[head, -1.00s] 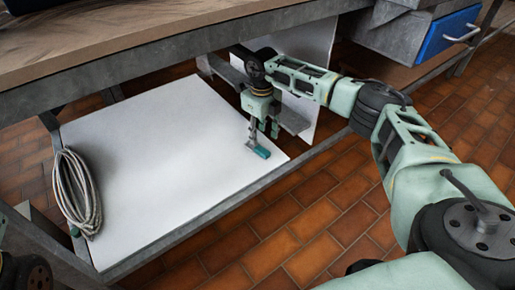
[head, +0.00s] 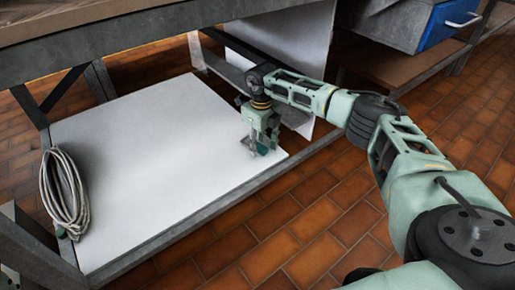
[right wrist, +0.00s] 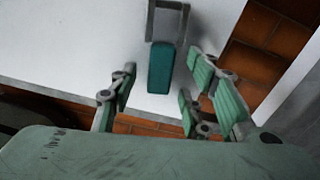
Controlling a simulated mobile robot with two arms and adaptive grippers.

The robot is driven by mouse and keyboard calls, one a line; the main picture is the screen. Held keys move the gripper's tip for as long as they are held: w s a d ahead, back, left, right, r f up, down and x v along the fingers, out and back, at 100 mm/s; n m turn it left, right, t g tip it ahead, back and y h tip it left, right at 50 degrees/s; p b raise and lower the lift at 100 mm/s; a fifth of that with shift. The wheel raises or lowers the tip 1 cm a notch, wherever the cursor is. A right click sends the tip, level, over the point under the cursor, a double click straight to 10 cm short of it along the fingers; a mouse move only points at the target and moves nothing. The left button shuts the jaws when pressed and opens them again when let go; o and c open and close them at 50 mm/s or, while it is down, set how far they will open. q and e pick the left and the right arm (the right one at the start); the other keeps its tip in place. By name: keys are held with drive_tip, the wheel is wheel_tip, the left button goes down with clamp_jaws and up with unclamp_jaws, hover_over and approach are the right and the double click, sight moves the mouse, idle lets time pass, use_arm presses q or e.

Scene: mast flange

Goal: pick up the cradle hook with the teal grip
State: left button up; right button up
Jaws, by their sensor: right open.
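The cradle hook shows in the right wrist view as a teal grip (right wrist: 161,68) with a grey metal frame (right wrist: 167,8) at its far end. It lies on the white shelf board (head: 150,150) near the board's right corner. In the head view the teal grip (head: 262,149) is mostly hidden by my right gripper (head: 261,145). My right gripper is open, its fingers spread left and right of the near end of the grip in the right wrist view (right wrist: 162,82). I see no contact with the grip. My left gripper is not in view.
A coiled grey cable (head: 63,195) lies at the board's left edge. The workbench (head: 200,50) overhangs the back of the shelf, and a metal rail (head: 190,222) runs along its front. A white panel (head: 295,50) stands behind my right arm. The middle of the board is bare.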

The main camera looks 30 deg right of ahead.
drive_tip(key=c, duration=1.1)
clamp_jaws()
drive_tip(key=shift+r, duration=0.15)
